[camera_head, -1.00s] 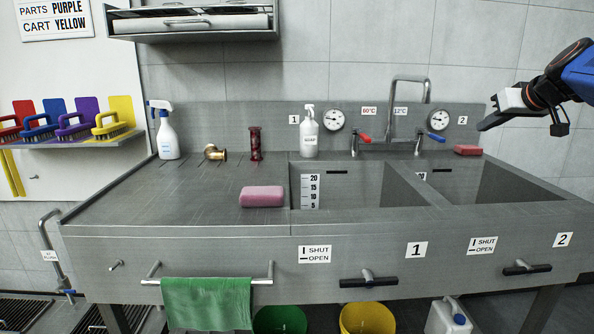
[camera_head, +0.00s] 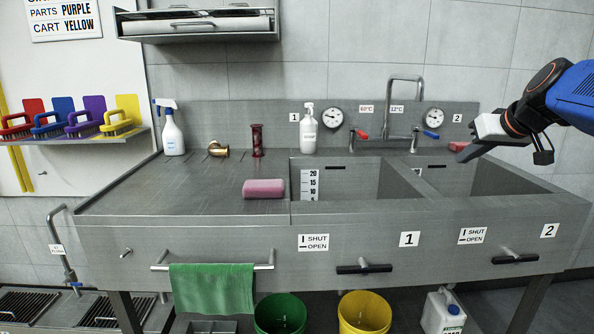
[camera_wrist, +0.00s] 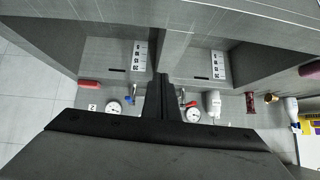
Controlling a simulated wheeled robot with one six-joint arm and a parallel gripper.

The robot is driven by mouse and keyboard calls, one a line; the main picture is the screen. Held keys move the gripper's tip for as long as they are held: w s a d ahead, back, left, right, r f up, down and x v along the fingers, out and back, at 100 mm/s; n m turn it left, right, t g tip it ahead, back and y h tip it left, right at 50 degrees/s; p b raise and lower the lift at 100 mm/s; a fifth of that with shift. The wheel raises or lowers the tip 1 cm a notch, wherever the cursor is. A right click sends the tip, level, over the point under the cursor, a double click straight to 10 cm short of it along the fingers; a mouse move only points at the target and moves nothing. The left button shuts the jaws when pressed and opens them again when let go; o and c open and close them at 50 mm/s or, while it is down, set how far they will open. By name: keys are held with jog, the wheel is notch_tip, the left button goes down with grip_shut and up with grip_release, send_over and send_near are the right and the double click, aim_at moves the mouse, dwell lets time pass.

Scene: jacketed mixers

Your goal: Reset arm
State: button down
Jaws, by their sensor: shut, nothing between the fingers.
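My gripper (camera_head: 466,155) is at the right of the head view, above the right side of sink basin 2 (camera_head: 510,180). Its fingers point left and are closed together with nothing between them. In the wrist view the shut fingers (camera_wrist: 163,95) show in the middle, with the basins, gauges and faucet beyond. A red sponge (camera_head: 458,146) on the back ledge lies behind the fingertips in the picture, partly covered by them. I cannot tell the exact distance between them.
The steel counter holds a pink sponge (camera_head: 263,188), a spray bottle (camera_head: 172,132), a brass fitting (camera_head: 218,149), a red part (camera_head: 257,141) and a soap bottle (camera_head: 308,131). A tall faucet (camera_head: 405,80) stands behind the basins. A green towel (camera_head: 212,289) hangs in front.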

jog(key=s+a+f+g, duration=0.1)
jog(key=s+a+f, duration=0.3)
jog(key=s+f, duration=0.5)
jog(key=s+a+f+g, duration=0.2)
jog(key=s+a+f, duration=0.2)
jog(key=s+f, duration=0.5)
jog(key=s+a+f+g+h, duration=0.1)
jog(key=s+a+f, duration=0.3)
jog(key=s+f, duration=0.5)
jog(key=shift+s+a+f+g, duration=0.2)
jog(key=shift+s+g, duration=0.3)
jog(key=shift+s, duration=0.4)
jog(key=shift+a+r, duration=0.1)
jog(key=shift+a, duration=0.05)
